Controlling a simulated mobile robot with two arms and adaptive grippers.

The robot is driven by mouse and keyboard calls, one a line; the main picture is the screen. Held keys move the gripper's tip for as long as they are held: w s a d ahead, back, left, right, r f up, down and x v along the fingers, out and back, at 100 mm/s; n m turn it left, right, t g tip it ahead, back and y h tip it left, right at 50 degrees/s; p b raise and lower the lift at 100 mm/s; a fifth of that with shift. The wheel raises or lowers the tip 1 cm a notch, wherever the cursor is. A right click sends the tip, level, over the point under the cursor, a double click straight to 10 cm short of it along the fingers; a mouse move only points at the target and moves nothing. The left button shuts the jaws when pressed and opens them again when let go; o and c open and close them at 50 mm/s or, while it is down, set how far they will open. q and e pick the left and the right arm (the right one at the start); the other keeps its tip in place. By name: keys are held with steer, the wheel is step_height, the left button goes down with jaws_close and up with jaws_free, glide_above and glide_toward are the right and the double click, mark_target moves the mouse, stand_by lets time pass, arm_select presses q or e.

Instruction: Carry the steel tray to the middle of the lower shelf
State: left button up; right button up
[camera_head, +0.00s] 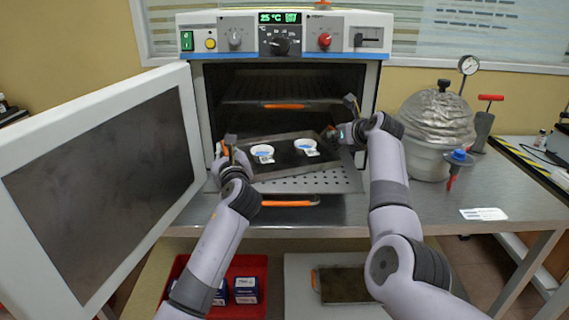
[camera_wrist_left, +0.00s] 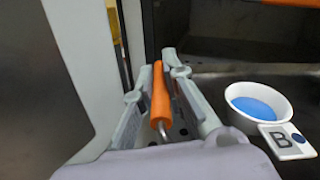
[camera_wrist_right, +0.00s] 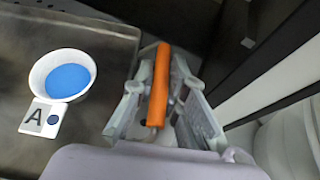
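The dark steel tray (camera_head: 283,146) is held at the oven mouth, above the perforated lower shelf (camera_head: 322,183). In the head view its right end looks higher than its left. It carries two white dishes of blue liquid, dish B (camera_wrist_left: 258,104) on the left and dish A (camera_wrist_right: 62,75) on the right, each beside a lettered tag. My left gripper (camera_wrist_left: 160,88) is closed around the tray's left orange handle (camera_wrist_left: 160,96). My right gripper (camera_wrist_right: 160,88) is closed around the right orange handle (camera_wrist_right: 159,85). The tray hides part of the shelf.
The oven door (camera_head: 100,180) stands open at left. An upper rack (camera_head: 270,90) sits above the tray. A foil-wrapped vessel (camera_head: 437,120) with a gauge stands on the bench at right. A red bin (camera_head: 250,266) and another tray (camera_head: 343,285) are below the bench.

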arm_select(q)
steer(key=o, duration=0.4)
steer(key=shift+r, duration=0.2)
arm_select(e)
steer(key=o, duration=0.4)
steer(key=shift+r, duration=0.1)
arm_select(q)
steer(key=shift+s, duration=0.1)
steer(key=v, duration=1.2)
arm_select(e)
steer(key=v, duration=1.2)
